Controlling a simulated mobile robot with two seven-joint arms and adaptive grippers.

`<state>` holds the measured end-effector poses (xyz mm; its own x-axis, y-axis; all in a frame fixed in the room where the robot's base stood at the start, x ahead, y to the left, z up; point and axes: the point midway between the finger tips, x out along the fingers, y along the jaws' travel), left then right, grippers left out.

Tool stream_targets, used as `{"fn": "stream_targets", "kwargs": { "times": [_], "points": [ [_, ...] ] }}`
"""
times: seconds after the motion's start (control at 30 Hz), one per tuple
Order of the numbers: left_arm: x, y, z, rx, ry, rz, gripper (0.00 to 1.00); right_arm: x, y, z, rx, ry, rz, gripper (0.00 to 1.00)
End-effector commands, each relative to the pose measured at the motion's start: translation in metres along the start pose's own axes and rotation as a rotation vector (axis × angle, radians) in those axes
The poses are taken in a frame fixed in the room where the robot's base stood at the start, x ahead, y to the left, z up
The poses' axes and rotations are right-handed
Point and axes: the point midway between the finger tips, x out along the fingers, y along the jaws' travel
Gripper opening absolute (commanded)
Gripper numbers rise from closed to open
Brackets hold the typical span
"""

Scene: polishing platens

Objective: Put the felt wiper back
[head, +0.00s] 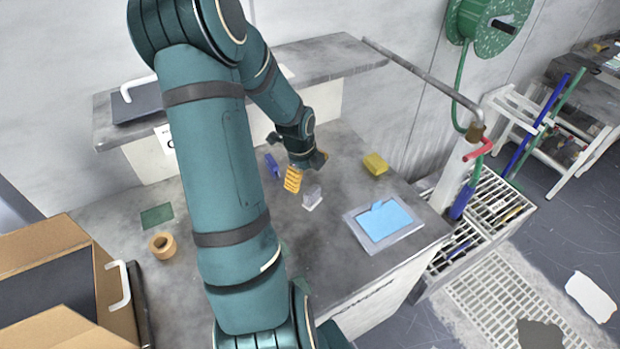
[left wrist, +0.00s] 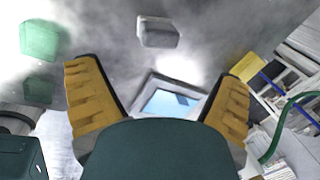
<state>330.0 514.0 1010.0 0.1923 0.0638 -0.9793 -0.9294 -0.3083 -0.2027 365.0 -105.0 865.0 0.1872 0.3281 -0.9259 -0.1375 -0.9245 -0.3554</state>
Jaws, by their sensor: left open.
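A small grey block with a pale underside, which looks like the felt wiper (head: 312,196), sits on the grey worktop (head: 330,255). In the left wrist view the grey block (left wrist: 158,33) shows at the top, beyond my fingers and apart from them. My left gripper (head: 303,171) hangs over the worktop just behind and left of the block. Its yellow fingers stand wide apart with nothing between them, as the left wrist view (left wrist: 158,90) also shows. My right gripper is not in view.
A grey tray (head: 354,224) with a blue sheet (head: 385,218) lies to the right. A yellow block (head: 375,164), a blue item (head: 272,164), a tape roll (head: 161,245) and a green pad (head: 157,215) lie around. An open carton (head: 45,245) stands left. A raised shelf (head: 330,58) runs behind.

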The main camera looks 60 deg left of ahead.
Motion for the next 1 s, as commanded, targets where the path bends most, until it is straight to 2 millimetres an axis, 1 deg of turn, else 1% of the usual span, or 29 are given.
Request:
{"fn": "stream_targets", "kwargs": {
  "times": [0.03, 0.13, 0.43, 0.5, 0.57, 0.67, 0.7, 0.77, 0.8, 0.87, 0.9, 0.97, 1.0],
  "points": [
    [-0.007, 0.000, 0.000, -0.002, -0.001, 0.000, 0.93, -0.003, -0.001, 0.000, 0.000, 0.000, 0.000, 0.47],
    [-0.013, 0.000, 0.000, 0.001, 0.001, 0.001, 0.93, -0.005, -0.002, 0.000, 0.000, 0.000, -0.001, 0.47],
    [-0.014, 0.000, -0.002, -0.003, 0.004, 0.000, 0.93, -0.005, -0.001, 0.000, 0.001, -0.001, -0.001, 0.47],
    [-0.009, -0.002, -0.010, -0.023, 0.019, -0.003, 0.93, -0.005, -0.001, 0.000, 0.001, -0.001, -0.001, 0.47],
    [-0.001, -0.006, -0.025, -0.060, 0.045, -0.008, 0.93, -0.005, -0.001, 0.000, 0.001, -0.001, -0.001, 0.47],
    [0.020, -0.013, -0.068, -0.177, 0.116, -0.012, 0.93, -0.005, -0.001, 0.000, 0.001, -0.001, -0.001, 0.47],
    [0.030, -0.015, -0.090, -0.240, 0.150, -0.009, 0.93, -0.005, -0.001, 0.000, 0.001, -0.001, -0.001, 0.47],
    [0.044, -0.016, -0.126, -0.343, 0.201, 0.007, 0.93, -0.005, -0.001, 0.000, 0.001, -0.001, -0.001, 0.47],
    [0.053, -0.015, -0.149, -0.413, 0.231, 0.021, 0.93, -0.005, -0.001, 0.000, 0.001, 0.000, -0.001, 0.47],
    [0.064, -0.011, -0.184, -0.519, 0.270, 0.050, 0.93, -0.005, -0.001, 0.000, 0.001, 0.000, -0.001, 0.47],
    [0.071, -0.006, -0.206, -0.589, 0.291, 0.073, 0.93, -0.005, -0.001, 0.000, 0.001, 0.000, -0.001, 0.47],
    [0.080, 0.002, -0.238, -0.693, 0.316, 0.112, 0.93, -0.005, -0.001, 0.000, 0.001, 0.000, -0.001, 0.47],
    [0.086, 0.009, -0.259, -0.762, 0.327, 0.140, 0.93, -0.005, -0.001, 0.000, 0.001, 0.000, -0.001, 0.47]
  ]
}}
